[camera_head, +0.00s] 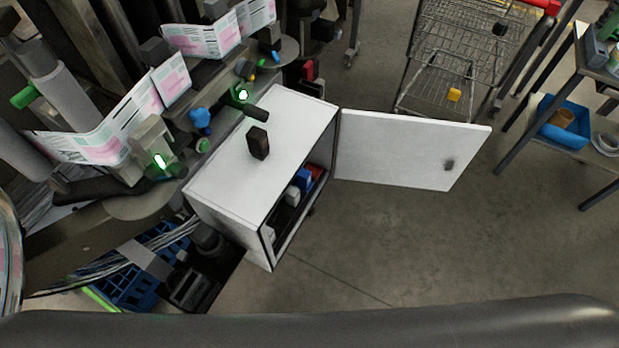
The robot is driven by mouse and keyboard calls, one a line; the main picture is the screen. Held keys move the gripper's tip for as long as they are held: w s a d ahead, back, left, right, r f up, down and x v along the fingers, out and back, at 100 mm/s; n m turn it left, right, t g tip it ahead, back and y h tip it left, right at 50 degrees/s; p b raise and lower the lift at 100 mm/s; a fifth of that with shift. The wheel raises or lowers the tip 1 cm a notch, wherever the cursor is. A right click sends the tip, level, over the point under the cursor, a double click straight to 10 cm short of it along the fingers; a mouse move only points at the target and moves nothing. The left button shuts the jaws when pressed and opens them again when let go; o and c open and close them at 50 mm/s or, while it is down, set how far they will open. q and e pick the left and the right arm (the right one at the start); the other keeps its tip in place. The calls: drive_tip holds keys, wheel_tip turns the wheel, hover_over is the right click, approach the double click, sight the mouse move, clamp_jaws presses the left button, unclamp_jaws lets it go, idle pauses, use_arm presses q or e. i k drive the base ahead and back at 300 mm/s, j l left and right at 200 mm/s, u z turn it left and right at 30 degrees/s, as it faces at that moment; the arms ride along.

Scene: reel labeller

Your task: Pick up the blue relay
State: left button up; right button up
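A small blue block (304,179), which looks like the blue relay, stands inside the white cabinet (262,135), near its open front. It sits in a row between a white block (292,195) and a red block (315,172). The cabinet top and frame hide part of the row. The cabinet door (410,150) is swung wide open to the right. Neither of my grippers is in view.
A dark block (257,142) stands on the cabinet top. The labelling machine with its printed web (110,135) is on the left. A wire cart (455,60) stands behind the door. A table with a blue bin (564,122) is at right. Floor in front is clear.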

sight(303, 175)
drive_tip(key=u, duration=0.8)
drive_tip(key=k+l+u, duration=0.1)
drive_tip(key=l+u, duration=0.25)
drive_tip(key=k+l+u, duration=0.15)
drive_tip(key=l+u, duration=0.2)
drive_tip(key=k+l+u, duration=0.15)
drive_tip(key=l+u, duration=0.2)
drive_tip(key=l, duration=0.1)
